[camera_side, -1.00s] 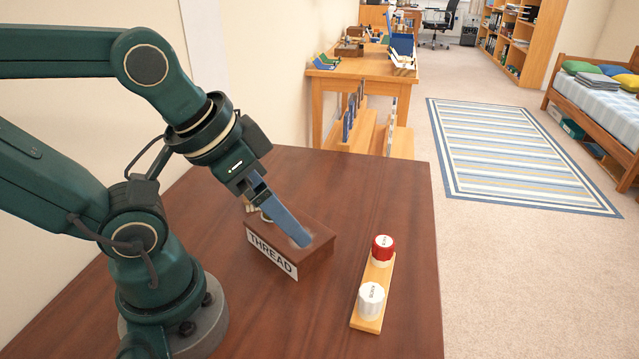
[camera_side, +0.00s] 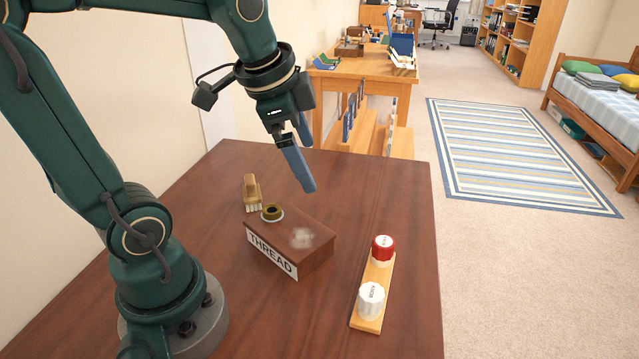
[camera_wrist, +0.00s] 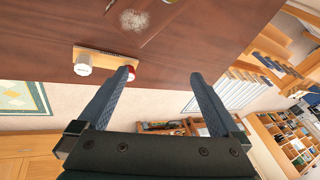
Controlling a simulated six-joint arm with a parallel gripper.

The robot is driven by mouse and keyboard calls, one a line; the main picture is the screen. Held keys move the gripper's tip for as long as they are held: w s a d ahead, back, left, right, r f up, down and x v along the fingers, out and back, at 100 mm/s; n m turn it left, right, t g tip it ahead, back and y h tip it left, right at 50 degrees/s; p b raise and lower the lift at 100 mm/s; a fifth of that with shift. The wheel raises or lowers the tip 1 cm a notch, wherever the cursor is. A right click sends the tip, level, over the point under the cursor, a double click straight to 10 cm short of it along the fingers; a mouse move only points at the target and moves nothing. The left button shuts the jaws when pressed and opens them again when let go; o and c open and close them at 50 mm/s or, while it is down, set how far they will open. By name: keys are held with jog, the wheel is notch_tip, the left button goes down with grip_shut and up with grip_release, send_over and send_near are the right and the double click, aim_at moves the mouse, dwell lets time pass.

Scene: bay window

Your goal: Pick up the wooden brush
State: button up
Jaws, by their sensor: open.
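The wooden brush (camera_side: 252,191) stands on the brown table behind the thread box, with its pale bristles down, in the side view. I cannot make it out in the wrist view. My gripper (camera_side: 309,170) is open and empty in the air above the far side of the table, to the right of the brush and apart from it. In the wrist view my gripper (camera_wrist: 161,78) shows two blue fingers spread wide with nothing between them.
The brown box labelled THREAD (camera_side: 290,243) has a dark-and-gold ring-shaped item (camera_side: 272,212) and a whitish dusty patch on top. A wooden strip (camera_side: 367,324) with a red-topped jar (camera_side: 382,248) and a white jar (camera_side: 371,299) lies to the right. The table's front is clear.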

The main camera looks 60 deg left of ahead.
aim_at(249, 179)
jog(key=a+f+n+g, duration=0.1)
jog(key=a+f, duration=0.3)
jog(key=a, duration=0.2)
jog(key=s+a+f+g, duration=0.1)
jog(key=a+f+g, duration=0.1)
jog(key=a+f, duration=0.2)
jog(key=s+a+f+n+g+h, duration=0.1)
jog(key=a+f, duration=0.3)
jog(key=a, duration=0.5)
jog(key=shift+a+n, duration=0.3)
jog(key=shift+s+a+f, duration=0.1)
jog(key=shift+s+f, duration=0.1)
jog(key=shift+s, duration=0.1)
jog(key=shift+f, duration=2.4)
jog(key=shift+c, duration=0.3)
jog(key=c, duration=1.1)
notch_tip(249, 179, up, 10)
jog(key=shift+r, duration=0.1)
